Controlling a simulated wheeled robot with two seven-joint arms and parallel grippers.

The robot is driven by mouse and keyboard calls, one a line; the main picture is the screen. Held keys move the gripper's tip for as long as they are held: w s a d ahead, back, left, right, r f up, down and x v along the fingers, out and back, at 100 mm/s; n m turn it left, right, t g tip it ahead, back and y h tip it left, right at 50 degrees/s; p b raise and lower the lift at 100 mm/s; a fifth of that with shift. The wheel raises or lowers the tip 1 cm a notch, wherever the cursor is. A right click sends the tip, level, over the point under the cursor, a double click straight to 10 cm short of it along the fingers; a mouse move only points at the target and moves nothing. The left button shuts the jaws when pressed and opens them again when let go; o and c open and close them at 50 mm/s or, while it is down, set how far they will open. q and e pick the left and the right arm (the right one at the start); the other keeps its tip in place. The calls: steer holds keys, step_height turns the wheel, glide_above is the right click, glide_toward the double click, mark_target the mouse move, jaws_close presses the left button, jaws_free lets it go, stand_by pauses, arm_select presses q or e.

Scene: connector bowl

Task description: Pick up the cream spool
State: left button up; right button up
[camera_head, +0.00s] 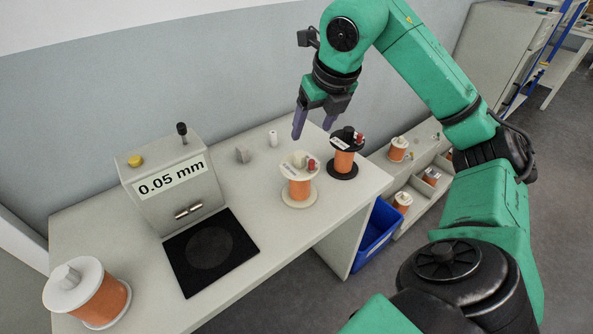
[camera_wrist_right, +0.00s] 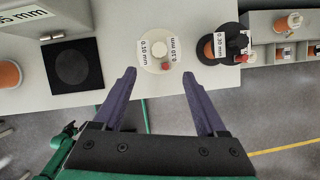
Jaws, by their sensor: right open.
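The cream spool (camera_head: 299,182), wound with orange wire, stands upright on the bench. A red piece and a cream knob sit on its top flange. In the right wrist view, the cream spool (camera_wrist_right: 155,48) bears 0.10 mm labels and lies beyond the gap between my fingertips. My right gripper (camera_head: 313,122) is open and empty, above and behind the cream spool in the head view, apart from it. Its two purple fingers (camera_wrist_right: 160,73) are spread wide in the right wrist view. My left gripper is not in the head view.
A black spool (camera_head: 343,167) stands close right of the cream one. A larger white spool (camera_head: 73,287), a 0.05 mm box (camera_head: 150,211) and a black mat (camera_head: 186,274) are on the left. A blue bin (camera_head: 375,236) and a shelf with spools are right.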

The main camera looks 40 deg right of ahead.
mark_target(301, 155)
steer(key=b+x, duration=0.1)
steer(key=x, duration=1.1)
steer(key=shift+r, duration=0.1)
jaws_close()
stand_by(0.8)
